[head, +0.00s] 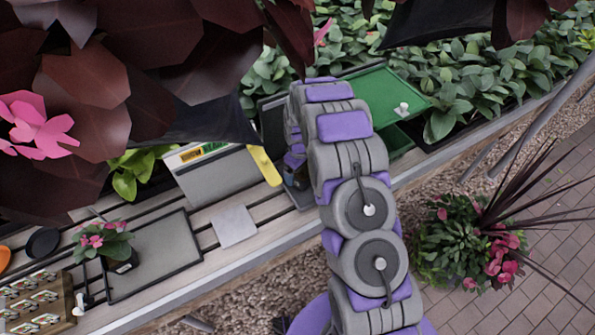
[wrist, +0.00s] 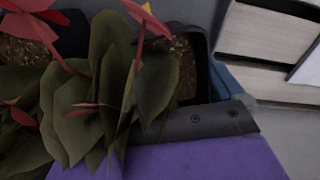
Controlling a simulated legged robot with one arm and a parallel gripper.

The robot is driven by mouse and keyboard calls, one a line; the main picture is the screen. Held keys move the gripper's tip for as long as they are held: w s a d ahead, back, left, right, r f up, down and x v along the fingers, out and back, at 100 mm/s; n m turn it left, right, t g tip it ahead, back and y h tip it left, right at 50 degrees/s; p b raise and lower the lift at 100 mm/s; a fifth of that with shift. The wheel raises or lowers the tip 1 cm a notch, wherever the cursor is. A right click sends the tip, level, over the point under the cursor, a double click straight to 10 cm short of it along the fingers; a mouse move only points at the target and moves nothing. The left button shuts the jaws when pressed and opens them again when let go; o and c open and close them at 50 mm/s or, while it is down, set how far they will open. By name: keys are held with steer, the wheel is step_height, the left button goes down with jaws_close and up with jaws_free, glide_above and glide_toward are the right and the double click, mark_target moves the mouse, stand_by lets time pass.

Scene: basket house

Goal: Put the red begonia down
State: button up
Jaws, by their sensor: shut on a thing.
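The red begonia (wrist: 95,85), with broad green leaves and red flowers, fills the left and middle of the wrist view. A dark pot with brown soil (wrist: 187,82) shows right behind its leaves. My gripper (wrist: 215,120) is at the bottom of the wrist view, its dark finger against the pot, and it is shut on the begonia. Leaves hide part of the grip. In the head view my arm reaches over the bench, and its links mostly hide the gripper and the begonia.
A green tray (head: 385,98) stands behind my arm. Dark red leaves (head: 150,50) overhang the upper left.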

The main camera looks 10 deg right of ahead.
steer(key=o, duration=0.8)
steer(key=shift+o, duration=0.2)
steer(key=shift+a, duration=0.35)
step_height(320, 180, up, 12)
steer(key=p, duration=0.2)
steer(key=shift+p, duration=0.3)
steer(key=shift+d, duration=0.15)
